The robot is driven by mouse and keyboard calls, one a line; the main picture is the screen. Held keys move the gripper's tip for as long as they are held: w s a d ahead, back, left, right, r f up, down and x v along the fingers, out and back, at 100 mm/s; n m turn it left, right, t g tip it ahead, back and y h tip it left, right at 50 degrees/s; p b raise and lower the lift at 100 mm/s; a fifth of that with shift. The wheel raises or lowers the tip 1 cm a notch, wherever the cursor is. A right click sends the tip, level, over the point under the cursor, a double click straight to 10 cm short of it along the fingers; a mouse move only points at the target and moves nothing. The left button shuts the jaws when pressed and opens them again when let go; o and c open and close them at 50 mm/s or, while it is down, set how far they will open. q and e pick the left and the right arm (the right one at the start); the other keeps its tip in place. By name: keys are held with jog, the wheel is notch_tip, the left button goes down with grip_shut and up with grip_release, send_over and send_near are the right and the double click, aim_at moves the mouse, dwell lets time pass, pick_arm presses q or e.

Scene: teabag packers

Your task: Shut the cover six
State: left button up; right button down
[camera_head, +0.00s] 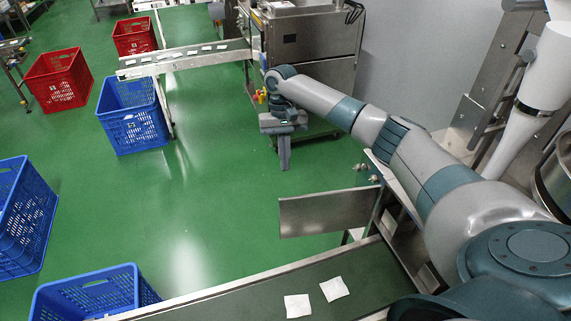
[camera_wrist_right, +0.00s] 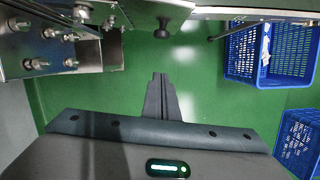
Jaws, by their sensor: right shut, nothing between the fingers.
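My right gripper (camera_head: 285,165) hangs over the green floor in front of the steel machine, with its fingers pointing down. Its closed fingers also show in the right wrist view (camera_wrist_right: 159,78), with nothing between them. A flat steel panel (camera_head: 328,212) stands upright beside the near conveyor, below and to the right of the gripper and apart from it. It may be a cover, but I see no number on it. In the right wrist view a dark round knob (camera_wrist_right: 163,28) shows ahead of the fingertips, apart from them. My left gripper is not in view.
A near conveyor (camera_head: 240,300) carries white teabags (camera_head: 334,289). The steel machine (camera_head: 310,40) stands at the back, with another conveyor (camera_head: 185,58) running left from it. Blue crates (camera_head: 133,118) and red crates (camera_head: 58,82) stand on the left. The floor between is clear.

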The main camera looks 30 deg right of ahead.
jog(key=s+a+f+p, duration=0.2)
jog(key=s+f+p, duration=0.3)
jog(key=f, duration=0.3)
jog(key=shift+s+a, duration=0.25)
jog(key=shift+s, duration=0.05)
jog(key=shift+f, duration=0.15)
